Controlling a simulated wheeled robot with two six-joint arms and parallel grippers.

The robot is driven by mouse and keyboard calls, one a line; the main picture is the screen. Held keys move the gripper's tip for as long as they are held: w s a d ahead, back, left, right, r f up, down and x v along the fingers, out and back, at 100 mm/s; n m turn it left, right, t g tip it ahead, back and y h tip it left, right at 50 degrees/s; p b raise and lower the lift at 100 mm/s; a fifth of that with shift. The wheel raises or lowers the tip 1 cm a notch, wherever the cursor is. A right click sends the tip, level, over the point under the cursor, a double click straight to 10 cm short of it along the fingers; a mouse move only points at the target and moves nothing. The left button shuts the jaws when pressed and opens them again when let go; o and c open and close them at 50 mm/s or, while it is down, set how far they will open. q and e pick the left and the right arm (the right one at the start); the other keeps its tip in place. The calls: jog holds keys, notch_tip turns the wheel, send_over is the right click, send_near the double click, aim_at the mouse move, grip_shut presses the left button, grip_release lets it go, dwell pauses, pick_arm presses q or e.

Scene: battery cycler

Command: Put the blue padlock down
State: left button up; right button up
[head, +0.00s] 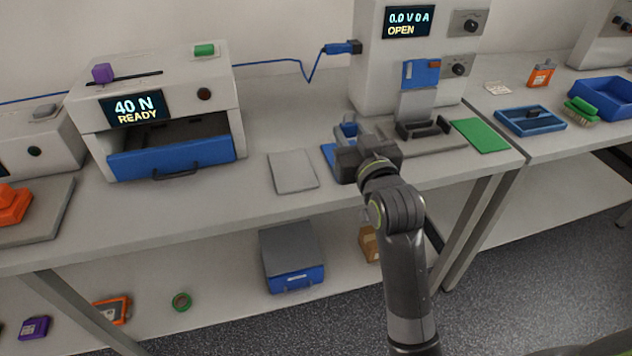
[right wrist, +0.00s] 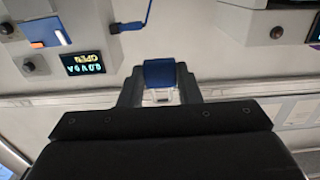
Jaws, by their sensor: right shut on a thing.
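My right gripper (head: 347,138) reaches over the table in front of the cycler with the "OPEN" display. It is shut on the blue padlock (right wrist: 159,72), which shows between the two fingers (right wrist: 158,88) in the right wrist view, with its pale shackle toward the palm. In the head view only a little of the padlock (head: 349,130) shows past the gripper. A blue mat (head: 327,153) lies at the gripper's left, mostly hidden by it. I cannot tell whether the padlock touches anything below. My left gripper is not in view.
The cycler (head: 371,65) stands just behind the gripper, with a dark cradle (head: 424,128) in front. A green mat (head: 482,135) lies to the right and a grey mat (head: 292,172) to the left. A machine with an open blue drawer (head: 172,158) stands further left.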

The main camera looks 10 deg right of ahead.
notch_tip(320, 180, down, 6)
jog(key=w+b, duration=0.2)
jog(key=b, duration=0.2)
send_over(344, 193)
notch_tip(344, 193, down, 6)
jog(key=shift+r, duration=0.2)
pick_arm(q)
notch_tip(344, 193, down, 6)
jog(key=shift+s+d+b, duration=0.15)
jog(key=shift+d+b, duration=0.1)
jog(key=shift+b, duration=0.05)
pick_arm(e)
jog(key=shift+f, duration=2.35)
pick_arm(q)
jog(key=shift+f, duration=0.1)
pick_arm(e)
jog(key=o, duration=0.8)
jog(key=shift+f, duration=0.15)
jog(key=shift+o, duration=0.2)
